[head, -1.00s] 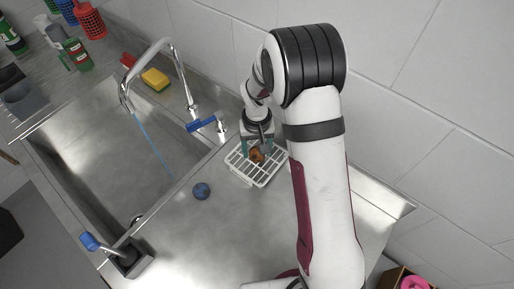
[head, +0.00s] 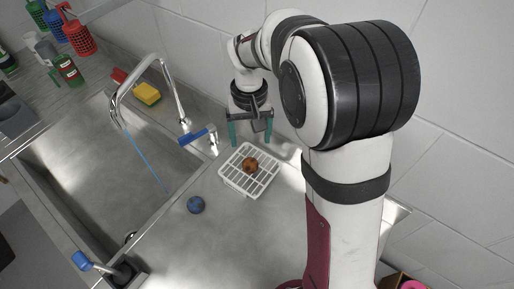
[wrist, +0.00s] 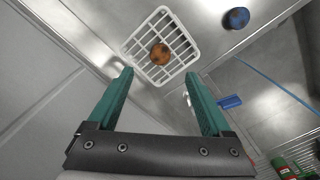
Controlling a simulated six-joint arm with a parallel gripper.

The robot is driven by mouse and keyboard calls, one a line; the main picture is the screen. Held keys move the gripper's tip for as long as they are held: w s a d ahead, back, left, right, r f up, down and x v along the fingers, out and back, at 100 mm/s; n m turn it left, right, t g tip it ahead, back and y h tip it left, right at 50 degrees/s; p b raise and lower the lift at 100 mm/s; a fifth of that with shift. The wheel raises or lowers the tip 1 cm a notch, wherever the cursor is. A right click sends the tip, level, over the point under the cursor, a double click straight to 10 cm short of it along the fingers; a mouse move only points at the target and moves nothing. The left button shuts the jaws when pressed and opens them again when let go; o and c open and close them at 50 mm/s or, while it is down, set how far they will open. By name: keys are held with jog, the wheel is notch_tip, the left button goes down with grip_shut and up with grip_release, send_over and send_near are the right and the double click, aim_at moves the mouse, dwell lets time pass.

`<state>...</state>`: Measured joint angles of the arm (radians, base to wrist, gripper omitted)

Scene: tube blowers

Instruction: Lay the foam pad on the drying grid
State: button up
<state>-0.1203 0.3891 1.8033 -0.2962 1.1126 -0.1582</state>
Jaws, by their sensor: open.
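The white drying grid (head: 235,181) lies on the steel counter to the right of the sink. A small round orange-brown piece (head: 250,165) with dark patches, which seems to be the foam pad, rests on the grid's bars. In the wrist view the orange piece (wrist: 160,54) sits near the middle of the grid (wrist: 184,58). My gripper (head: 250,142) is open and empty, its two teal fingers pointing down behind and above the grid. In the wrist view my gripper (wrist: 158,74) has its fingertips apart, with nothing between them. A similar round blue piece (head: 196,204) lies on bare counter left of the grid.
The sink basin (head: 85,170) is left of the grid, with a curved faucet (head: 117,100), a thin blue stream and a blue-handled lever (head: 194,137). A yellow block (head: 147,94) lies behind the faucet. The tiled wall is close behind my gripper. The counter in front is clear.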

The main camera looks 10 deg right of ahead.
jog(key=s+r+m+y, duration=0.1)
jog(key=s+r+m, duration=0.1)
jog(key=s, duration=1)
jog(key=s+d+r+m, duration=0.1)
jog(key=s+r+m, duration=0.2)
jog(key=s, duration=1)
jog(key=shift+s+r+y, duration=0.3)
jog(key=shift+y, duration=0.1)
